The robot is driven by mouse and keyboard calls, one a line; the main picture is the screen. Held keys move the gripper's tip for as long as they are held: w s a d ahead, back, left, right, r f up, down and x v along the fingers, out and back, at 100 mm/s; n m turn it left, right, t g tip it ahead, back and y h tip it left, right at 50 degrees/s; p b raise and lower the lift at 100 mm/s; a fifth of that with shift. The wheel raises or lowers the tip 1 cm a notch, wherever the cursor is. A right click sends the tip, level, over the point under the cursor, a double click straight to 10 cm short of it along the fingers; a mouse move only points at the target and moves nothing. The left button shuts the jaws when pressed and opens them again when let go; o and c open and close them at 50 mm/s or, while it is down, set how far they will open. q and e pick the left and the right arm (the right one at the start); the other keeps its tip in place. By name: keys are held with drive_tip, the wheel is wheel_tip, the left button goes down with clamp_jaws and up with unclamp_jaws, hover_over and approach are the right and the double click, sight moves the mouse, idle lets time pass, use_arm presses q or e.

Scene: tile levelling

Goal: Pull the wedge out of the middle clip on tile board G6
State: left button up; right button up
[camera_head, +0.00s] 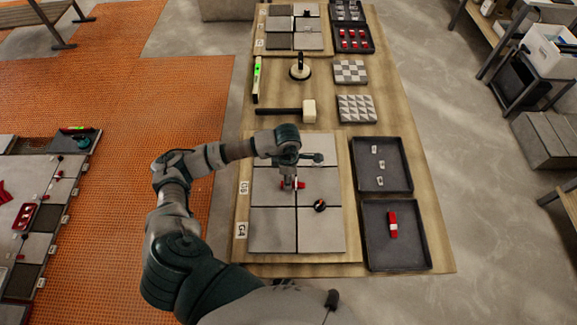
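The tile board (270,238) lies on the long table, with grey tiles split by dark joints. Its side labels are too small to read surely. A red wedge (300,185) shows at the middle clip, near the crossing of the joints. A dark round clip with red (320,206) sits nearer, to the right. My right gripper is not in view.
A dark tray (407,181) right of the board holds small white clips. A nearer tray (415,258) holds a red wedge piece (392,224). Beyond the board lie a mallet (308,110), a green level (257,78), a suction cup (300,68) and patterned tiles (356,108).

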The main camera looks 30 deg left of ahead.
sight(293, 184)
use_arm(q)
drive_tip(key=f, duration=0.4)
drive_tip(key=shift+a, duration=0.3)
drive_tip(key=shift+d, duration=0.1)
drive_tip(key=shift+d, duration=0.15)
drive_tip(key=shift+c, duration=1)
clamp_jaws()
drive_tip(key=c, duration=0.7)
unclamp_jaws()
clamp_jaws()
